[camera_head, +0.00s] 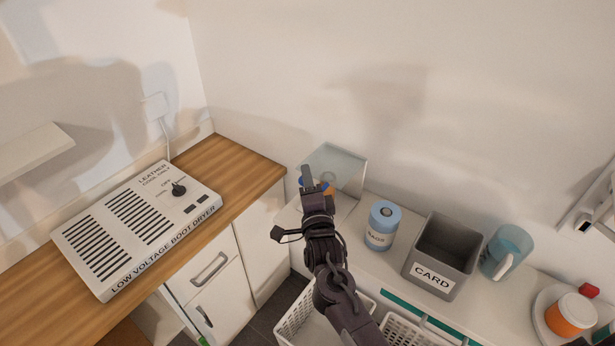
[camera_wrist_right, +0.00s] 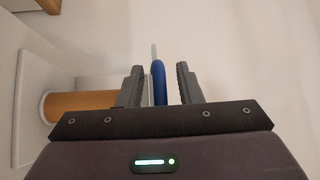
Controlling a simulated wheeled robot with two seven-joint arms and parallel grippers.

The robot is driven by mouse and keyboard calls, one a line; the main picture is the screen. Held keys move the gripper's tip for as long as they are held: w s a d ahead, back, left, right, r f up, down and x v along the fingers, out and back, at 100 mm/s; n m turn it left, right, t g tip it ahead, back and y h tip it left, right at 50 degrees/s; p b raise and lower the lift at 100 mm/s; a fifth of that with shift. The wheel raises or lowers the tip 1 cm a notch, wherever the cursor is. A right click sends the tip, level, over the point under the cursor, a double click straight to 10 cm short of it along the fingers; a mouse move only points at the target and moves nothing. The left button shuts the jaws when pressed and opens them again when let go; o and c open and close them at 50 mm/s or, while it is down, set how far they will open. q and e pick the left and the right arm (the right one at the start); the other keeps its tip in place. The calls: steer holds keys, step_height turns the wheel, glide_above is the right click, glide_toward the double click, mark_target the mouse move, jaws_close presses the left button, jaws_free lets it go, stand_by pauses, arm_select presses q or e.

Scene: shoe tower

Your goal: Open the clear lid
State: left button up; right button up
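The clear lid (camera_head: 338,160) is a pale, see-through panel on a small case at the back of the white counter. Blue and orange shapes show behind or under it. My right gripper (camera_head: 307,178) is at the case's left front side and overlaps it in the head view. In the right wrist view, my right gripper's fingers (camera_wrist_right: 158,88) are apart, with a blue upright piece (camera_wrist_right: 158,82) in the gap and space on both sides. A pale thin edge stands just above that piece. I cannot tell whether the fingers touch the lid. My left gripper is not in view.
A boot dryer (camera_head: 140,228) lies on the wooden worktop (camera_head: 240,165) at left. White baskets (camera_head: 298,325) are below. An orange cylinder (camera_wrist_right: 80,104) is left in the wrist view.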

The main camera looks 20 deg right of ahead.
steer(key=shift+w, duration=0.15)
steer(key=shift+c, duration=0.4)
jaws_close()
steer(key=shift+r, duration=0.1)
